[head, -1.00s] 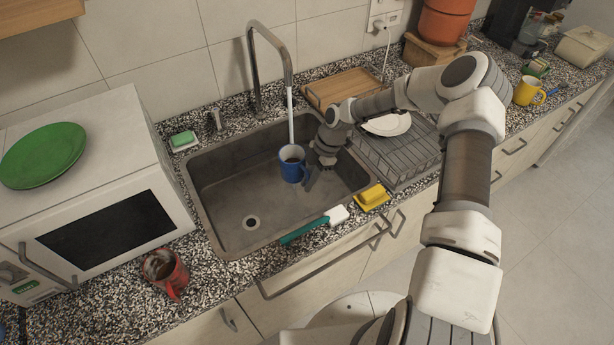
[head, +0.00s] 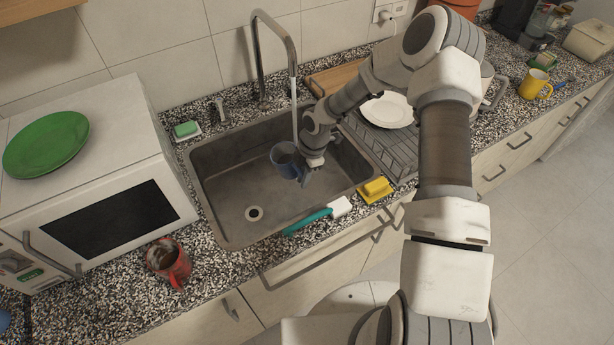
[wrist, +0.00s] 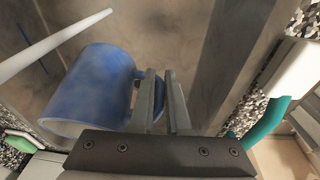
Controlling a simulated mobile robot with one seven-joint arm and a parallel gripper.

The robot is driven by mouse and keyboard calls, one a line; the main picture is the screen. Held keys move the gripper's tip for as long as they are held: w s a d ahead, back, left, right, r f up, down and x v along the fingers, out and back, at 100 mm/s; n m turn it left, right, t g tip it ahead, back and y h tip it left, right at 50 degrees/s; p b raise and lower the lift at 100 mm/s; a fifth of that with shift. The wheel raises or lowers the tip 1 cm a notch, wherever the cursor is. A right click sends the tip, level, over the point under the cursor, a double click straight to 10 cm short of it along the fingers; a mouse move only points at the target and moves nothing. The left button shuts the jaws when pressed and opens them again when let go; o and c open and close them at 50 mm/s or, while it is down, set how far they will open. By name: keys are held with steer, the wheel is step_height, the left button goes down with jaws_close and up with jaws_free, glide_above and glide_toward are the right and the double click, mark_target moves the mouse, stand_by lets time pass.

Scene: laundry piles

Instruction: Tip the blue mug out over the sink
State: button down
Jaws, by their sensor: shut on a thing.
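The blue mug (head: 288,167) is held above the sink basin (head: 232,196), its mouth upward and seemingly tilted a little in the head view. In the wrist view the mug (wrist: 95,85) is at the left, its rim towards the lower left. My gripper (head: 306,176) is shut on its handle. In the wrist view my gripper (wrist: 160,76) has its two fingers close together at the handle, right of the mug's body. The mug's contents cannot be made out now.
Water runs from the tall tap (head: 259,60) close behind the mug. A teal-handled brush (head: 308,221) and yellow sponge (head: 376,188) lie along the sink's front edge. A red mug (head: 170,262) stands front left. A dish rack (head: 385,150) with a plate is right of the sink.

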steer(key=shift+t+h, duration=0.5)
steer(key=shift+h, duration=0.2)
steer(key=s+a+b, duration=0.1)
steer(key=a+b, duration=0.1)
steer(key=b, duration=0.1)
steer(key=s+a+b, duration=0.1)
steer(key=a, duration=0.1)
steer(key=shift+s+r+b, duration=0.3)
steer(key=shift+r, duration=0.05)
steer(key=shift+w+d+r+t+h+b, duration=0.1)
steer(key=shift+d+r+t+h+b, duration=0.25)
steer(key=shift+b, duration=0.85)
steer(key=shift+w+d+r+t+h+b, duration=0.1)
steer(key=shift+r+t+h+b, duration=0.5)
steer(key=shift+b, duration=1.05)
steer(key=shift+w+r+t+h+b, duration=0.2)
steer(key=shift+h+b, duration=0.55)
steer(key=shift+b, duration=0.9)
steer(key=shift+d+r+t+h+b, duration=0.1)
steer(key=shift+r+t+h+b, duration=1.05)
steer(key=shift+b, duration=1.65)
steer(key=shift+s+a+r+n+t+h+b, duration=0.15)
steer(key=shift+s+a+r+t+h+b, duration=0.1)
steer(key=shift+r+t+h+b, duration=0.7)
steer(key=shift+s+a+r+n+t+h+b, duration=0.2)
steer(key=shift+r+t+h+b, duration=0.25)
steer(key=shift+h+b, duration=0.9)
steer(key=shift+s+a+r+n+t+h+b, duration=0.15)
steer(key=shift+a+r+t+h+b, duration=0.1)
steer(key=shift+r+t+h+b, duration=0.7)
